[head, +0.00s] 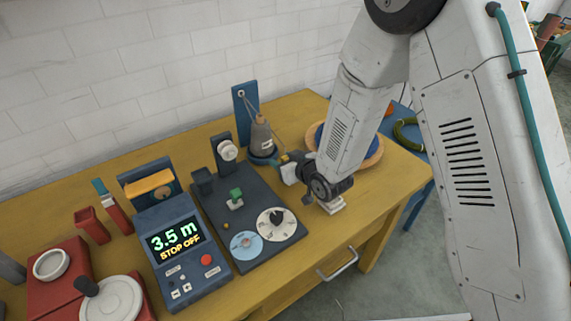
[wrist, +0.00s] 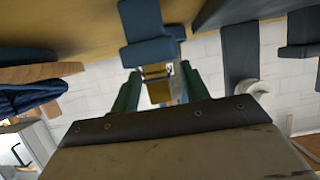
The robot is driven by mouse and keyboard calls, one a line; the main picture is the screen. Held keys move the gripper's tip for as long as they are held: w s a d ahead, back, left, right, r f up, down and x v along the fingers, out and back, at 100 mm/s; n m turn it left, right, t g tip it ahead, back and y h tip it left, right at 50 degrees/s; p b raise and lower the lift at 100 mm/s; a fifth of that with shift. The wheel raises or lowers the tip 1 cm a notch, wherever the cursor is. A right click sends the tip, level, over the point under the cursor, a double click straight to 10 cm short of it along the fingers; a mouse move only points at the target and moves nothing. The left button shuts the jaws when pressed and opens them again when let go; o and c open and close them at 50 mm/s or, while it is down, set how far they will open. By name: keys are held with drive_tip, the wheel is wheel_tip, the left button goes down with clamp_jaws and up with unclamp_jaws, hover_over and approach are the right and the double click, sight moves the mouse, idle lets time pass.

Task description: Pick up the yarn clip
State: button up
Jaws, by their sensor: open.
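My gripper (head: 284,160) is at the back right of the dark machine board in the head view, close beside the grey yarn cone (head: 261,136). In the wrist view its two green fingers (wrist: 160,84) stand apart. A small yellowish piece with a metal-looking part (wrist: 159,92) shows between them. It may be the yarn clip, but it is too small to be sure, and I cannot tell whether the fingers touch it. A blue block-like part (wrist: 147,30) lies just beyond the fingers. In the head view I cannot make out the clip; my arm covers part of that area.
A blue control box (head: 184,262) reads "3.5 m STOP OFF". The dark board (head: 272,256) carries dials and posts. A tall blue post (head: 240,101) stands behind the cone. A wooden-rimmed bowl (head: 375,163) sits behind my arm. The table's front right is clear.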

drive_tip(key=shift+w+a+f, duration=0.25)
drive_tip(key=shift+w+a, duration=0.05)
drive_tip(key=shift+w, duration=0.15)
clamp_jaws()
drive_tip(key=shift+r, duration=0.2)
